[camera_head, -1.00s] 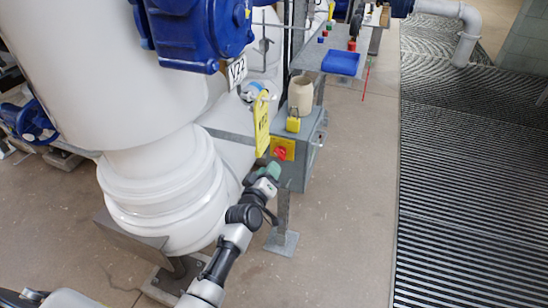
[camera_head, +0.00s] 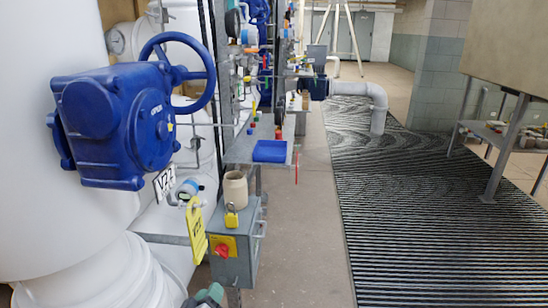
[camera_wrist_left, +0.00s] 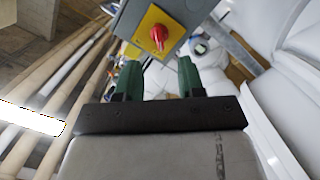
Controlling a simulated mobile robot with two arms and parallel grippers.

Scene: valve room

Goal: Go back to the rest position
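My left gripper (camera_head: 208,297) shows only in part at the bottom edge of the head view, below the grey switch box (camera_head: 232,262). In the left wrist view its two green fingers (camera_wrist_left: 158,80) stand apart with nothing between them. The red rotary switch (camera_head: 222,251) on its yellow plate is on the front of the box. The switch also shows in the left wrist view (camera_wrist_left: 159,37), beyond the fingertips and apart from them. My right gripper is in neither view.
The blue valve (camera_head: 120,125) and white pipes fill the left. A blue tray (camera_head: 270,151) lies on a shelf.

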